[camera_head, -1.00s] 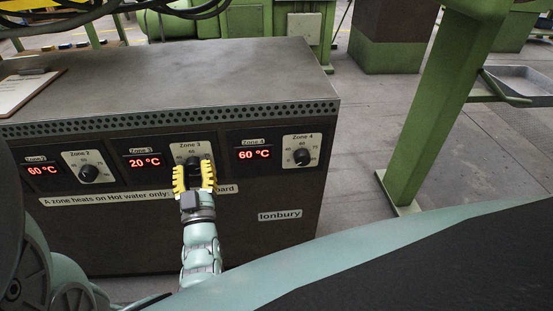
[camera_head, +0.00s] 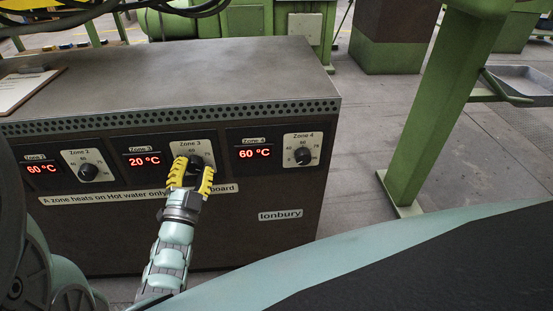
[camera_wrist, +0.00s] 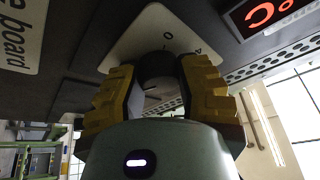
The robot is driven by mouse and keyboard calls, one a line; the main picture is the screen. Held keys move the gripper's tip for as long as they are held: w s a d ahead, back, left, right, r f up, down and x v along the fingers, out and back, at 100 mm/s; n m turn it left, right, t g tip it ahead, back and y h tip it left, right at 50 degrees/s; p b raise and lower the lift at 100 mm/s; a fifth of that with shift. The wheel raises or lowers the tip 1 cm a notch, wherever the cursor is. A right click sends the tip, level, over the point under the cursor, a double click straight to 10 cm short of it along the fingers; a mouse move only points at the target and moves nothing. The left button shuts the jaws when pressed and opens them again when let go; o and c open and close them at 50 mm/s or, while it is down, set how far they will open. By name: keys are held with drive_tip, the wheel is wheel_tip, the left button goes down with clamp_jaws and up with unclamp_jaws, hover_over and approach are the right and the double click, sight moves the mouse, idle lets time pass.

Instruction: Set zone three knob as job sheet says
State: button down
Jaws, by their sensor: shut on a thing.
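The zone 3 knob (camera_wrist: 156,66) is black and sits on a pale dial plate (camera_head: 205,147) on the cabinet front. My gripper (camera_head: 193,168), with yellow ridged fingers, is shut on this knob, one finger on each side; it also shows in the wrist view (camera_wrist: 157,85). The fingers hide most of the knob and its pointer in the head view. The zone 3 display (camera_head: 143,161) to the left of the dial reads 20 °C in red. The job sheet (camera_head: 28,86) lies on a clipboard on the cabinet top at the far left; its writing is unreadable here.
The zone 2 knob (camera_head: 88,171) and zone 4 knob (camera_head: 303,156) flank the held knob; their displays (camera_head: 41,168) (camera_head: 253,153) read 60 °C. A green post (camera_head: 430,110) stands right of the cabinet (camera_head: 235,240).

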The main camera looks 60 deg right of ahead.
drive_tip(key=shift+d+r+m+g, duration=0.1)
drive_tip(key=shift+m+g, duration=0.3)
drive_tip(key=shift+m, duration=0.2)
drive_tip(key=c, duration=0.5)
unclamp_jaws()
drive_tip(key=shift+c, duration=0.2)
drive_tip(key=v, duration=1.2)
